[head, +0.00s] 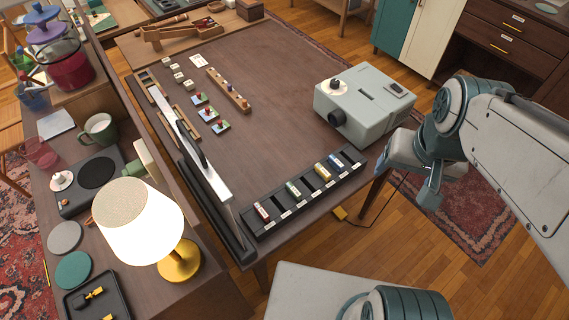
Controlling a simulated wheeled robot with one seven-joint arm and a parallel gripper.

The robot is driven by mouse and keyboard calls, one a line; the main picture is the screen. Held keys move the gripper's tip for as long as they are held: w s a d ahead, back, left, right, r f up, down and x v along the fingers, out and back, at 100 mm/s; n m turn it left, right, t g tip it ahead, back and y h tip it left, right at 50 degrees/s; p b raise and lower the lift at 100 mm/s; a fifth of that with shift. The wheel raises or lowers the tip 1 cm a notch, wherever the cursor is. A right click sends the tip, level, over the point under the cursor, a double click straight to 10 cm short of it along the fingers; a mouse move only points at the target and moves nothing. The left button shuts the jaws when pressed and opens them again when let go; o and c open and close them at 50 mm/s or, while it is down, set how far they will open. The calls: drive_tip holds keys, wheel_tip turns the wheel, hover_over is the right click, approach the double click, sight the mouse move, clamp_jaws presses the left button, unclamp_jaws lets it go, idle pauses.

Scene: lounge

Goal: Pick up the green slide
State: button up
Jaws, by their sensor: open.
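A green slide (294,189) stands in a slot of a long black rack (247,229) at the front edge of the dark table. A red-and-white slide (262,211) is to its left in the rack. A yellow slide (322,171) and a blue slide (336,160) are to its right. Light labels run along the rack's front. My gripper (412,180) is open, pointing down beyond the table's right edge. It is to the right of the rack and apart from it. No slide shows between its fingers, though its far side is partly hidden.
A pale grey projector (365,110) stands on the table behind the rack, near my gripper. A thin upright screen (205,170) borders the rack's left end. A lit lamp (140,220) stands on the left counter. The table's middle (275,135) is clear.

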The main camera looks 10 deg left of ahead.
drive_tip(key=w+a+f+m+g+b, duration=0.2)
drive_tip(key=w+a+f+m+b, duration=0.25)
drive_tip(key=a, duration=0.65)
drive_tip(key=m, duration=0.3)
hover_over(294, 189)
wheel_tip(294, 189, down, 6)
drive_tip(key=shift+g, duration=0.4)
drive_tip(key=f, duration=0.2)
drive_tip(key=f+b, duration=0.1)
drive_tip(key=f, duration=0.4)
drive_tip(key=shift+w+d+f, duration=0.1)
drive_tip(key=shift+w+d, duration=0.05)
drive_tip(key=shift+w, duration=0.1)
drive_tip(key=shift+s+a+f+b, duration=0.1)
drive_tip(key=shift+s+f+b, duration=0.1)
drive_tip(key=shift+f, duration=1.15)
drive_tip(key=shift+s+a+f+b, duration=0.1)
drive_tip(key=shift+f+b, duration=0.05)
drive_tip(key=shift+f, duration=1.2)
drive_tip(key=c, duration=1)
